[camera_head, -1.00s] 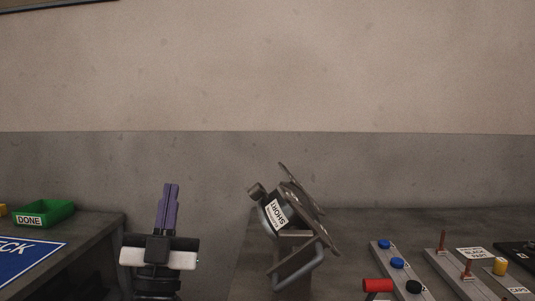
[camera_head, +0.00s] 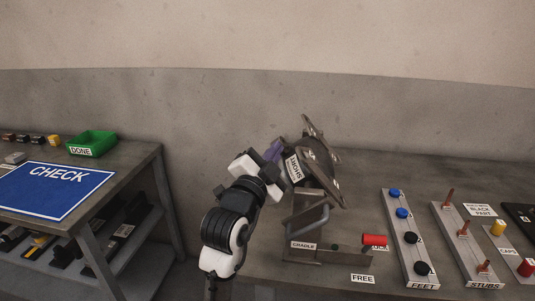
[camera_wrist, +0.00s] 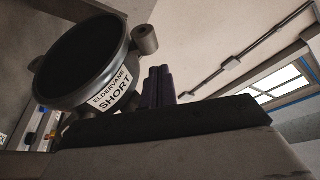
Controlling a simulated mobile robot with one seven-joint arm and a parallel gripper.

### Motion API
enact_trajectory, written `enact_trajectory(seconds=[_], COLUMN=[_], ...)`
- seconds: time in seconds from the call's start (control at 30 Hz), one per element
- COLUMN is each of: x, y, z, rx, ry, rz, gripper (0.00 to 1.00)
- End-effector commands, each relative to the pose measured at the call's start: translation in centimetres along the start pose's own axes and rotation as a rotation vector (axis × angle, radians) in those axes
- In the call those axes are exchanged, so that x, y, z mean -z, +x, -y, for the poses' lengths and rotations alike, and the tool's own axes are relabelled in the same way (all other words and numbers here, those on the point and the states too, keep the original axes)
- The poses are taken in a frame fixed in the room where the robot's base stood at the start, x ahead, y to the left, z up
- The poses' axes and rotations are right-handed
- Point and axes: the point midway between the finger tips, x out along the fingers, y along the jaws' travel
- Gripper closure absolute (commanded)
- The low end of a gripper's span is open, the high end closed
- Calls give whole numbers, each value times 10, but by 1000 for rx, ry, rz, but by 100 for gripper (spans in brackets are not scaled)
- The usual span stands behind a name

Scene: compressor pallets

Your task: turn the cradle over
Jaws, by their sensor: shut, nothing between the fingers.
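The cradle (camera_head: 303,222) is a grey metal stand with a CRADLE label and a bent grey bar, on the right bench. Its upper part holds a tilted metal plate (camera_head: 322,160) and a dark round compressor with a SHORT label (camera_head: 294,168). In the wrist view the compressor (camera_wrist: 88,62) fills the upper left, labelled ELDERVANE SHORT. My gripper (camera_head: 276,149) has purple fingers, shut and empty, beside the compressor's left side and partly hidden. The fingers (camera_wrist: 158,75) also show just right of the compressor in the wrist view; I cannot tell whether they touch it.
A red knob (camera_head: 375,240) sits at the cradle's lower right, near a FREE label (camera_head: 362,278). Racks of feet (camera_head: 408,240) and stubs (camera_head: 467,245) stand further right. At left is another bench with a blue CHECK mat (camera_head: 55,190) and a green DONE bin (camera_head: 92,143).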

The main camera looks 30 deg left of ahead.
Motion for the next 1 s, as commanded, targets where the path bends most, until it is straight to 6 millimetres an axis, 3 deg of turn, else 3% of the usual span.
enact_trajectory(seconds=[0.1,0.3,1.0], x=[2,0,-6], y=[21,38,39], z=[2,1,-1], rx=[-2,1,18], ry=[0,0,-47], rz=[1,2,0], gripper=[100,100,100])
